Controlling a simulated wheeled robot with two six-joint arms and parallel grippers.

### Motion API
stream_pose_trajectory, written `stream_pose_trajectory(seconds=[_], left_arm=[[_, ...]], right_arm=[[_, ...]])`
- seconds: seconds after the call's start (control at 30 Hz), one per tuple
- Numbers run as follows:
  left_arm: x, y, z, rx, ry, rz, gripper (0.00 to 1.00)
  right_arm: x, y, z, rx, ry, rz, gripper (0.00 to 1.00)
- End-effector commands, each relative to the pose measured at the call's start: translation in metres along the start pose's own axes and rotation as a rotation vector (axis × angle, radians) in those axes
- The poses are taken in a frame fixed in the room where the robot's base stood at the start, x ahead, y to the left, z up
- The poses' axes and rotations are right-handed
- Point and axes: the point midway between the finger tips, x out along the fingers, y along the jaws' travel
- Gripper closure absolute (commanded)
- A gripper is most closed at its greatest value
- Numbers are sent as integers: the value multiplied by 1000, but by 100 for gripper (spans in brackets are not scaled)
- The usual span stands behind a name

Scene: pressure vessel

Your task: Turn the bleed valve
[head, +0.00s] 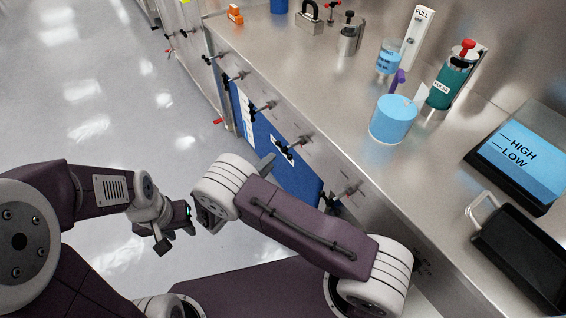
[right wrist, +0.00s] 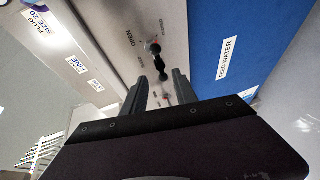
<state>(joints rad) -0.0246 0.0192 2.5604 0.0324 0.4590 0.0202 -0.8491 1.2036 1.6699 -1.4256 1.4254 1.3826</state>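In the right wrist view a small valve with a black handle (right wrist: 158,62) sits on a metal panel, near a label reading OPEN. No label naming it the bleed valve is legible. My right gripper (right wrist: 160,77) is open and empty. Its two dark fingers point at the panel, one on each side of the handle's lower end in the picture; I cannot tell how far away the handle is. In the head view my right arm hides most of this gripper. My left gripper (head: 175,238) appears open and empty, over the floor away from the counter.
Several similar valves (head: 262,108) stick out along the counter front (head: 300,125), above blue panels (head: 290,170). The counter holds a blue cylinder (head: 393,120), a teal bottle (head: 450,82) and a HIGH/LOW screen (head: 520,150). Floor at left is clear.

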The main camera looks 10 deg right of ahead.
Motion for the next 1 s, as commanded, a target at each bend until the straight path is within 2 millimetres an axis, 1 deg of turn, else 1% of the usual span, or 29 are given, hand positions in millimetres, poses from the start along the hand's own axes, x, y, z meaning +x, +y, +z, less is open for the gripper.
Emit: stream_pose_trajectory(seconds=[0.07,0.17,0.27,0.4,0.5,0.6,0.7,0.93,0.97,1.0], left_arm=[[-1,0,0,0,1,0,64],[-2,0,-1,0,1,0,64],[-1,0,0,0,1,0,64],[0,0,0,0,1,0,64],[2,0,0,0,1,0,64],[2,0,0,0,1,0,64],[2,0,0,0,1,0,64],[2,0,0,0,1,0,64],[2,0,0,0,1,0,64],[2,0,0,0,1,0,64]], right_arm=[[-2,-1,-1,-4,6,0,66],[3,0,0,-4,2,-1,66],[19,0,1,-4,-2,-2,66],[50,0,2,-5,-3,-1,66],[69,0,2,-5,-3,-3,66],[82,0,1,-4,-1,-2,66],[89,0,1,-5,-1,-2,66],[90,0,0,-6,1,-2,66],[90,0,0,-6,1,-3,68],[90,0,0,-5,1,-3,80]])
